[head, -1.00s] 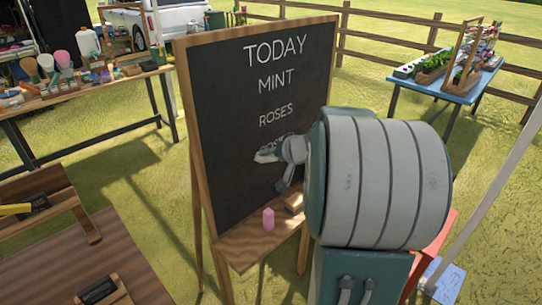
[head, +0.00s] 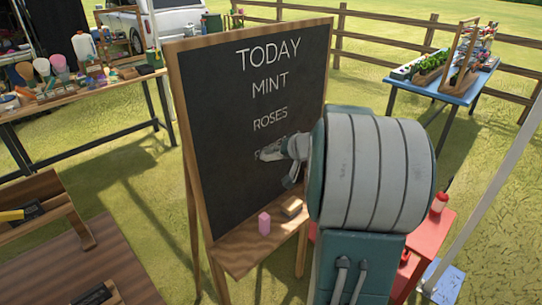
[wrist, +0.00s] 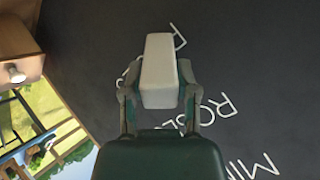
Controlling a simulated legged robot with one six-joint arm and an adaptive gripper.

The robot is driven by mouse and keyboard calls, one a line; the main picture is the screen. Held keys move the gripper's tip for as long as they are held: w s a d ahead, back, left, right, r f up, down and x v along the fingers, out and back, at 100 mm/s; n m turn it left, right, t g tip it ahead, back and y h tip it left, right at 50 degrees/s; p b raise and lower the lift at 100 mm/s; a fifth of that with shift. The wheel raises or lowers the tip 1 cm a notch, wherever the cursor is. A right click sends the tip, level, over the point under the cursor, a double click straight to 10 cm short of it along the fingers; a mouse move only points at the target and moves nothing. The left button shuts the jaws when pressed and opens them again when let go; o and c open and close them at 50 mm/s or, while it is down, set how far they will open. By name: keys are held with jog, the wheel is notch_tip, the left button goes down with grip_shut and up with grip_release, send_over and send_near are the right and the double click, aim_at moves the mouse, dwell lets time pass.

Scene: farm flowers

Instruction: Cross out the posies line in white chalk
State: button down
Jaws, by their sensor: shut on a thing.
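The chalkboard (head: 225,190) stands on an easel and reads TODAY, MINT and ROSES (head: 270,119) in white. Below ROSES, only the start of the posies line (head: 257,155) shows in the head view; my gripper hides the rest. My gripper (head: 272,150) is in front of that line. In the wrist view my gripper (wrist: 159,85) is shut on a pale, blocky white chalk (wrist: 159,65), which points at the board and covers part of the lettering. Whether the chalk touches the board I cannot tell. No stroke shows on the visible lettering.
A wooden table (head: 95,255) is at front left, a red stand (head: 432,240) at right. A cluttered bench (head: 80,98) is behind left.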

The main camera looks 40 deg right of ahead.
jog(key=d, duration=0.6)
jog(key=shift+w, duration=0.35)
jog(key=shift+d, duration=3.25)
jog(key=shift+s+a+r, duration=0.1)
jog(key=shift+s+a, duration=0.1)
jog(key=shift+a, duration=3.85)
jog(key=shift+s+a, duration=0.2)
jog(key=shift+a, duration=3.8)
jog(key=s, duration=0.6)
jog(key=shift+d, duration=0.25)
jog(key=shift+s+d, duration=0.1)
jog(key=shift+s, duration=1.4)
